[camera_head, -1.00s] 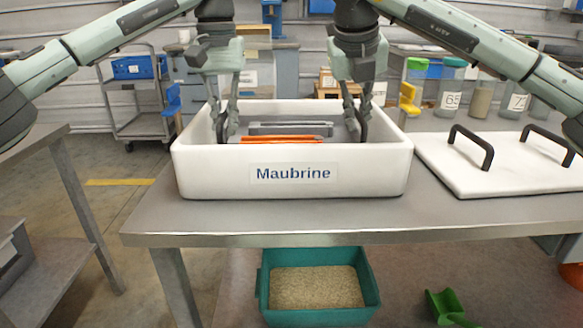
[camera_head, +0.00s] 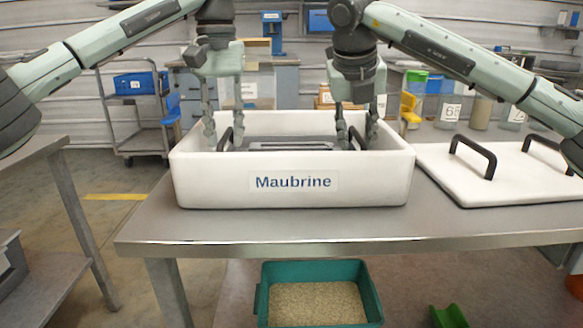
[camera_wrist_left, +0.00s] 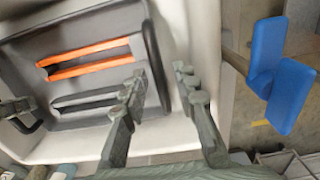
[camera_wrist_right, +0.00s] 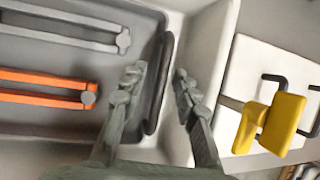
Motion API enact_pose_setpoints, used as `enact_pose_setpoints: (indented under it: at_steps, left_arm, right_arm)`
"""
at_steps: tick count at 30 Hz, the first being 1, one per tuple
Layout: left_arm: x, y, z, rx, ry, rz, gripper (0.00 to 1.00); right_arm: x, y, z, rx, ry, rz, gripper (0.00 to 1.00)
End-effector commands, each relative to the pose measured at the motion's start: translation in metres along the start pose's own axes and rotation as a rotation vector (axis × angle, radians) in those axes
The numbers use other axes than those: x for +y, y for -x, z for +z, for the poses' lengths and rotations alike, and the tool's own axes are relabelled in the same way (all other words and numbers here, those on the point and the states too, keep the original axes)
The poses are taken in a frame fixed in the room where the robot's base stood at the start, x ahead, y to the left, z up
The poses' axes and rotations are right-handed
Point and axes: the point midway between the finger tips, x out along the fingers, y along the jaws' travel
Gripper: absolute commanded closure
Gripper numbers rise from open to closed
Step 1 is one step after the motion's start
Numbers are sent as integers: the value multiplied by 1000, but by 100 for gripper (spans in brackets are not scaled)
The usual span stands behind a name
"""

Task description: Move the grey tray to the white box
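The grey tray (camera_wrist_right: 35,63) is inside the white box (camera_head: 350,187), which bears the label "Maubrine". Its black handles stand at the two ends, one in the left wrist view (camera_wrist_left: 157,65) and one in the right wrist view (camera_wrist_right: 158,85). Orange and grey bar-like tools lie in the tray. My left gripper (camera_head: 224,143) is open, with its fingers apart on either side of the left handle. My right gripper (camera_head: 357,140) is open around the right handle. The box's front wall hides most of the tray in the head view.
The box stands on a metal table (camera_head: 300,228). A white lid with black handles (camera_head: 470,190) lies to its right, with labelled jars (camera_head: 450,112) behind. A teal bin of pale grain (camera_head: 375,308) and a green scoop (camera_head: 447,317) are below the table.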

Motion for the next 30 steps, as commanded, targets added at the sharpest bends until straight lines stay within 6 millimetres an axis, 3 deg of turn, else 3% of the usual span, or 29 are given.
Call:
enact_pose_setpoints:
  at_steps: [3,9,17,23,30]
  left_arm:
    - [1,29,0,4,3,0,71]
    - [0,68,0,5,5,-3,71]
    - [0,89,0,1,3,-1,71]
    - [0,90,0,1,2,0,71]
    - [0,90,0,1,2,0,71]
  right_arm:
    - [0,0,0,0,0,0,70]
    - [0,0,0,0,0,0,70]
    - [0,3,0,-1,0,0,70]
    - [0,30,1,-4,1,1,70]
    - [0,83,1,-6,0,1,70]
